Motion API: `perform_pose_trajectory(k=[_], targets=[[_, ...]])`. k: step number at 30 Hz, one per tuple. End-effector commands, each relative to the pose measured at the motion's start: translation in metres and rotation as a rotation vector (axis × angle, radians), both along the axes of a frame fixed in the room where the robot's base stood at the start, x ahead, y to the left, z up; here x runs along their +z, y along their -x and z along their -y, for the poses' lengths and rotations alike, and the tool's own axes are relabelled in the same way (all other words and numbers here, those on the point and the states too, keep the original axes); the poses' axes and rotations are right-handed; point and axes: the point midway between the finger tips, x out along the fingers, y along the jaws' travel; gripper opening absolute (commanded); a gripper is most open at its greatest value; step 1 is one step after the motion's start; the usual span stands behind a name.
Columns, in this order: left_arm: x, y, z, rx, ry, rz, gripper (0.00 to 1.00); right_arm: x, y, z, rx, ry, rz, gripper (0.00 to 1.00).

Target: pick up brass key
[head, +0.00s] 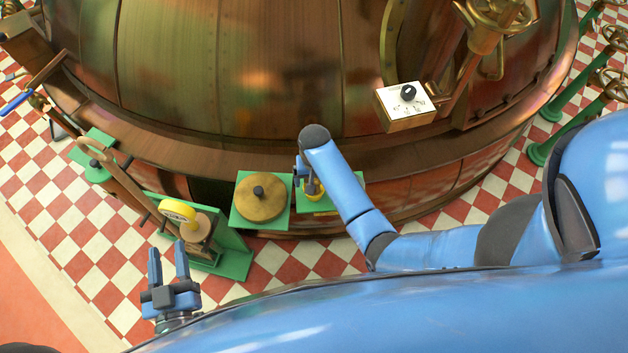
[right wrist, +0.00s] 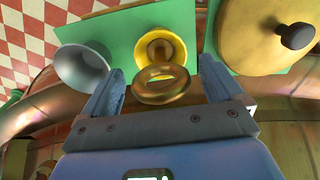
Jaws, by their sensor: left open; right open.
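The brass key is seen in the right wrist view as a thick brass ring (right wrist: 160,97), its bow, in front of a yellow cup (right wrist: 178,42). A brass part shows inside the cup behind the ring, but I cannot tell how deep it reaches. My right gripper (right wrist: 160,68) is open, one finger on each side of the ring, with gaps on both sides. In the head view my right arm hides most of this gripper (head: 311,183) and the key; a bit of the yellow cup (head: 313,190) shows. My left gripper (head: 168,252) is open and empty at the lower left.
A grey cup (right wrist: 82,68) stands beside the yellow cup on a green plate (right wrist: 112,30). A round brass lid with a dark knob (head: 260,198) sits on another green plate. The large copper kettle (head: 250,70) rises directly behind.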

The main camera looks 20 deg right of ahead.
Motion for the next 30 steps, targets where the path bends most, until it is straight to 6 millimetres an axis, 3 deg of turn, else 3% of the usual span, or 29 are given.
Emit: perform_pose_trajectory(k=[8, 21, 30], targets=[[-0.0001, 0.0000, 0.0000, 0.000, 0.000, 0.000, 0.43, -0.0021, -0.0001, -0.0001, 0.000, 0.000, 0.001, 0.92], [-0.0001, 0.0000, 0.0000, 0.000, 0.000, 0.000, 0.43, -0.0019, -0.0001, -0.0001, 0.000, 0.000, 0.001, 0.25], [0.0001, 0.0000, 0.0000, 0.000, 0.000, 0.000, 0.43, -0.0003, -0.0004, -0.0001, 0.000, -0.001, 0.002, 0.25]])
